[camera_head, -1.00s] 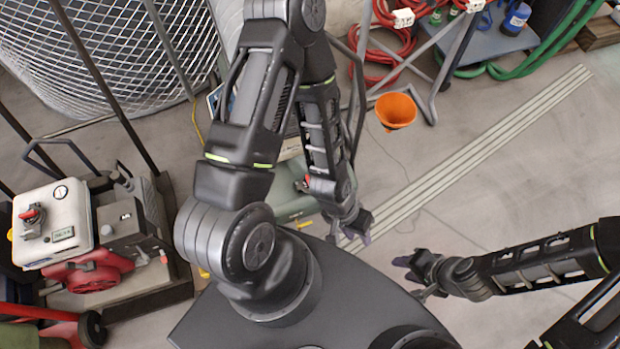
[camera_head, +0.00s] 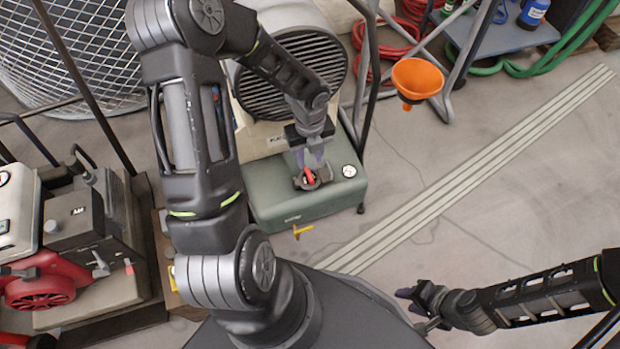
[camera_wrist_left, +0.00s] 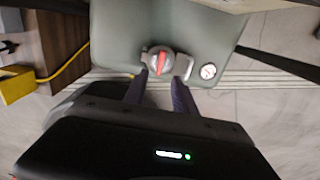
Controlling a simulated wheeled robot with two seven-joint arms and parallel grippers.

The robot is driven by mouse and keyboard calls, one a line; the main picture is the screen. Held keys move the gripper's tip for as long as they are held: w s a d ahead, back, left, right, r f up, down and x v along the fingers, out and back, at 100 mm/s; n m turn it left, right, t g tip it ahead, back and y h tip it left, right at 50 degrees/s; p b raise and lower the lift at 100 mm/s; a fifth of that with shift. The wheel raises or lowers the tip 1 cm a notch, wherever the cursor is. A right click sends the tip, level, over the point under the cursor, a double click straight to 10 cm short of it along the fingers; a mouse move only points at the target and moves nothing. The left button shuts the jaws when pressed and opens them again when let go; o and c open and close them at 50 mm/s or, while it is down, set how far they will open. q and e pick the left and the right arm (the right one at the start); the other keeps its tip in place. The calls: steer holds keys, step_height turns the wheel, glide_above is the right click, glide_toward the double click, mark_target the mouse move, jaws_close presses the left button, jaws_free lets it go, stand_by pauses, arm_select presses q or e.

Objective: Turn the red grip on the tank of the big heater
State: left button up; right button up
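The big heater has a round black grille (camera_head: 291,77) and a green tank (camera_head: 290,209) below it. The red grip (camera_head: 308,175) sits on a round dark fitting on top of the tank. It also shows in the left wrist view (camera_wrist_left: 161,62), on a grey round cap. My left gripper (camera_head: 312,162) is over the tank at the red grip. In the left wrist view its two fingers (camera_wrist_left: 160,88) stand apart, with the grip just beyond and between their tips; contact cannot be told. My right gripper (camera_head: 412,302) is at the lower right, away from the heater; its fingers are unclear.
A gauge (camera_head: 349,171) sits on the tank's right side. An orange funnel (camera_head: 417,80) is right of the heater. A red and grey machine (camera_head: 70,250) stands left. The floor (camera_head: 500,200) at right is clear.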

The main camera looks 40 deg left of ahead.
mark_target(310, 175)
arm_select(q)
steer(key=shift+d, duration=0.1)
step_height(310, 175, down, 8)
steer(key=b, duration=0.3)
steer(key=shift+r, duration=0.1)
steer(key=shift+c, duration=0.4)
jaws_close()
stand_by(0.3)
